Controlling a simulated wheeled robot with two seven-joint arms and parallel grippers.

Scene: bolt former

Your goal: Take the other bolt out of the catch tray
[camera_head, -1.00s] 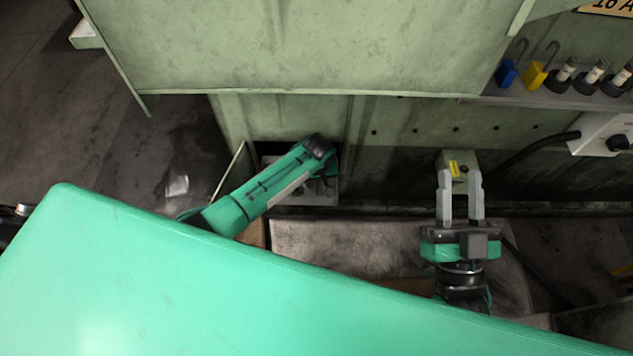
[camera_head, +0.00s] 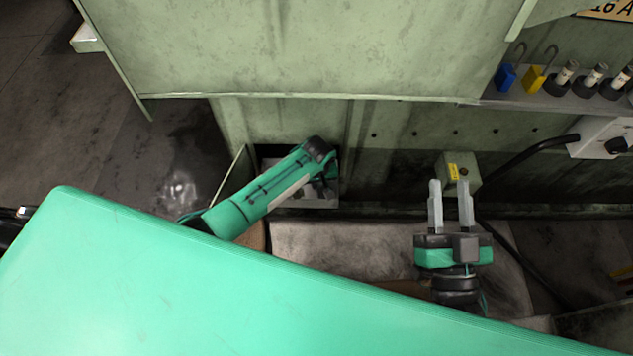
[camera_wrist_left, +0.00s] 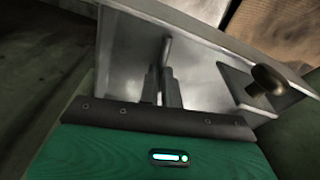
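The catch tray (camera_head: 300,200) is a grey metal box in the opening at the foot of the green machine. Its bright metal inside shows in the left wrist view (camera_wrist_left: 205,78). My left gripper (camera_wrist_left: 165,78) is down in the tray, its fingers close together around a thin grey bolt (camera_wrist_left: 167,48) whose shank sticks up past the fingertips. The bolt's lower part is hidden by the fingers. In the head view my left arm mostly covers this gripper. My right gripper (camera_head: 451,190) is open and empty, in front of the machine's base.
A brown round knob (camera_wrist_left: 268,80) on a metal plate stands to the right inside the left wrist view. A small box with a yellow label (camera_head: 460,172) is just behind my right gripper. Padlocks (camera_head: 535,78) and dark cylinders hang or stand on the shelf at upper right.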

